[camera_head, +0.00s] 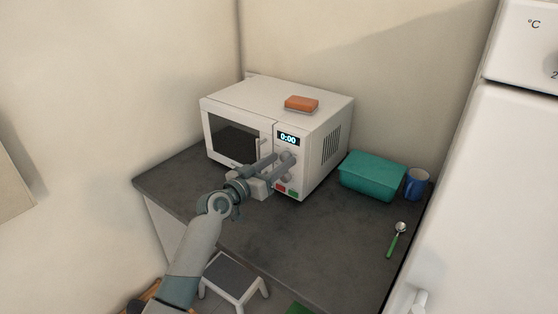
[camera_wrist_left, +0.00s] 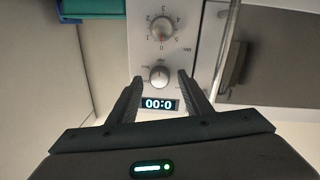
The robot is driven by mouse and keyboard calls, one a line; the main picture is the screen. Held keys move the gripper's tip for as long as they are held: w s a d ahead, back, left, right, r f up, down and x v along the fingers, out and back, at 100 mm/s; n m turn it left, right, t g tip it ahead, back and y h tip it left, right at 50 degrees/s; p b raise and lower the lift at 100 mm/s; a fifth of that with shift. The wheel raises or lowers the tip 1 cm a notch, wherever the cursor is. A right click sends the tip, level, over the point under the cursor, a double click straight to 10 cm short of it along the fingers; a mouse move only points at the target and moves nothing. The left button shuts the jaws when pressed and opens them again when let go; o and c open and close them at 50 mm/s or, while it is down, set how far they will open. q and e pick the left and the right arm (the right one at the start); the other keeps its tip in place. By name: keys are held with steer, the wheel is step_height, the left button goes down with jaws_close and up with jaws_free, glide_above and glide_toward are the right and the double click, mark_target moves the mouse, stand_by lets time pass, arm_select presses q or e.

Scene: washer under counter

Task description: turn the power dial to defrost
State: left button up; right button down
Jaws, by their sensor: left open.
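The white microwave (camera_head: 255,97) stands on the dark counter with its door shut. Its display (camera_head: 288,139) reads 0:00. In the left wrist view the panel appears upside down. A small round dial (camera_wrist_left: 159,76) with tiny word labels sits beside the display (camera_wrist_left: 160,104); its setting is too small to read. A second dial (camera_wrist_left: 161,30) carries numbers. My left gripper (camera_head: 281,161) is open in front of the panel. In the wrist view its fingertips (camera_wrist_left: 160,75) lie on either side of the word-labelled dial. Contact cannot be told.
A teal container (camera_head: 372,177), a blue mug (camera_head: 417,184) and a green-handled spoon (camera_head: 396,240) are to the right on the counter (camera_head: 290,235). A stool (camera_head: 233,275) stands below. A white appliance (camera_head: 490,190) borders the right.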

arm_select(q)
steer(key=shift+w+d, duration=0.15)
steer(key=c, duration=1.1)
steer(key=shift+o, duration=0.2)
